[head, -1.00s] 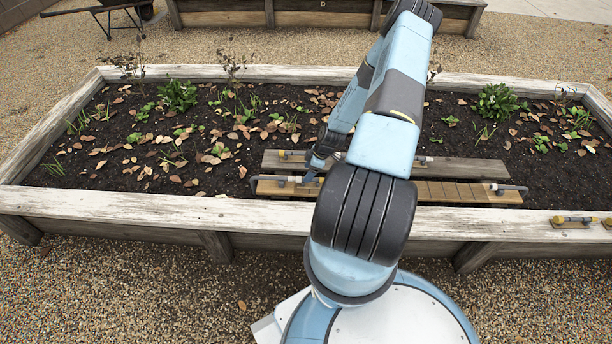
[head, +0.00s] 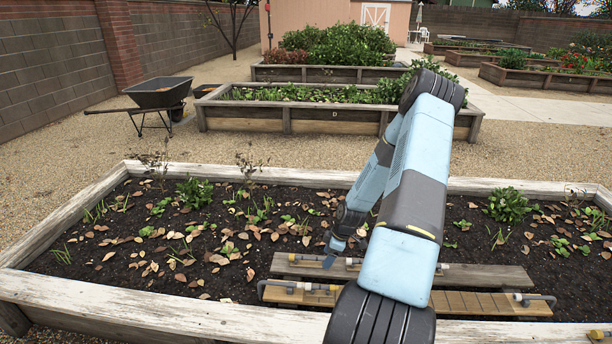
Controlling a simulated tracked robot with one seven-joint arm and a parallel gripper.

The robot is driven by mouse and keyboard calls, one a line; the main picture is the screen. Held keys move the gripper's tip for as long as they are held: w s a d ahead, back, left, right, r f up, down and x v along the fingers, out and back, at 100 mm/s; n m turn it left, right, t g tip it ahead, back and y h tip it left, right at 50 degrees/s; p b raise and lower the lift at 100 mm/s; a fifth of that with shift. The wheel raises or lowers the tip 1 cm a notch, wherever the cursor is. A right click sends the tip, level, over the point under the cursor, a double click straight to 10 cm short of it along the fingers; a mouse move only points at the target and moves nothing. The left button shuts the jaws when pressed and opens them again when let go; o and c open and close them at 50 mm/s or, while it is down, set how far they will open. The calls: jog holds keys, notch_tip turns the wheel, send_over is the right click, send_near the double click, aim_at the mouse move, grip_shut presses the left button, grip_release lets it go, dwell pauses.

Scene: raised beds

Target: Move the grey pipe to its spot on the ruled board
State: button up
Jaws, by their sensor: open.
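Two boards lie side by side across the soil of the bed. The front one (head: 480,303) is tan with dark cross lines; the back one (head: 480,276) is plain grey. A bent grey pipe (head: 268,284) with a yellowish fitting lies at the left end of the front board. Another bent grey piece (head: 545,298) lies at its right end. Small grey-and-yellow fittings (head: 293,258) sit along the back board. I cannot tell for sure which piece is the task's pipe. My gripper (head: 328,261) is open, over the back board's left part, apart from the bent pipe. My arm hides the boards' middle.
The bed's pale timber rim (head: 150,312) runs along the front. Another fitting (head: 599,334) sits on the rim at the far right. Plants and dry leaves cover the soil behind the boards. A wheelbarrow (head: 158,95) stands far behind, on gravel.

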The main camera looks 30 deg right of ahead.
jog(key=s+a+r+m+h, duration=0.15)
jog(key=a+r, duration=0.35)
jog(key=r, duration=1.3)
jog(key=s+a+r+m+h, duration=0.1)
jog(key=a+r+m+h, duration=0.3)
jog(key=r, duration=1.5)
jog(key=s+a+r+m+t+y, duration=0.1)
jog(key=s+a+r+m, duration=0.1)
jog(key=s+a+r, duration=0.5)
jog(key=s+a+r+m+t+y, duration=0.1)
jog(key=s+a+r+m+t, duration=0.1)
jog(key=s+a+r, duration=0.5)
jog(key=shift+s+r+m, duration=0.65)
jog(key=shift+s+r, duration=1.3)
jog(key=shift+s, duration=1.7)
